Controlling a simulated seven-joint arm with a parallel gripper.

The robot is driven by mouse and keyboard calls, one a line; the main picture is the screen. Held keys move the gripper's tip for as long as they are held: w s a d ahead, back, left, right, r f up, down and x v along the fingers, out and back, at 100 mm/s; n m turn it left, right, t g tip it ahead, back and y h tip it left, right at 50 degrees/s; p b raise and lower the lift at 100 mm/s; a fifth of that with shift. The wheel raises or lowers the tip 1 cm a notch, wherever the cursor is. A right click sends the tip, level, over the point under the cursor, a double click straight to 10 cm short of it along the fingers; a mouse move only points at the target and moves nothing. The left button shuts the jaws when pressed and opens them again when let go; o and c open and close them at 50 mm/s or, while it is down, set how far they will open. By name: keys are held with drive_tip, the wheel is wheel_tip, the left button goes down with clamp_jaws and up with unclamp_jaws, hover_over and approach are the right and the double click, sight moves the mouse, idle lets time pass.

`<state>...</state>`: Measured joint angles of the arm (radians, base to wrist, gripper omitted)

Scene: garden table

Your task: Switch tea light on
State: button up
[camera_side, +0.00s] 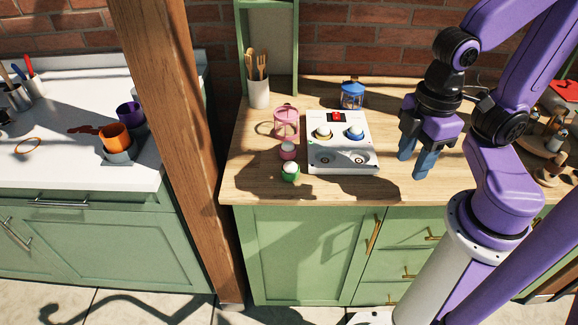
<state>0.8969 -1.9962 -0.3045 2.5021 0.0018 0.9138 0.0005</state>
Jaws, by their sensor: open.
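My gripper (414,164) is open and empty, with its blue fingers pointing down just right of a white box. The white box (342,163) stands on the wooden counter and has a red switch-like part (337,117) at its back edge. A yellow-based round piece (323,133) and a blue-based round piece (355,133) sit on its top. A small pink piece (288,152) and a small green piece (290,173), both with pale tops, stand left of the box. I cannot tell which piece is the tea light, or whether any is lit.
A pink lantern (286,123) stands left of the box, and a blue lantern (352,96) stands behind it. A utensil pot (259,93) is at the back left. A wooden rack (546,150) is at the right. The wooden counter (255,185) has bare room at front left.

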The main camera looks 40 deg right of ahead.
drive_tip(key=c, duration=0.4)
drive_tip(key=shift+w+a, duration=0.15)
drive_tip(key=shift+w, duration=0.1)
clamp_jaws()
drive_tip(key=m, duration=1)
approach(290, 164)
drive_tip(key=shift+w, duration=0.1)
drive_tip(key=shift+f, duration=2.9)
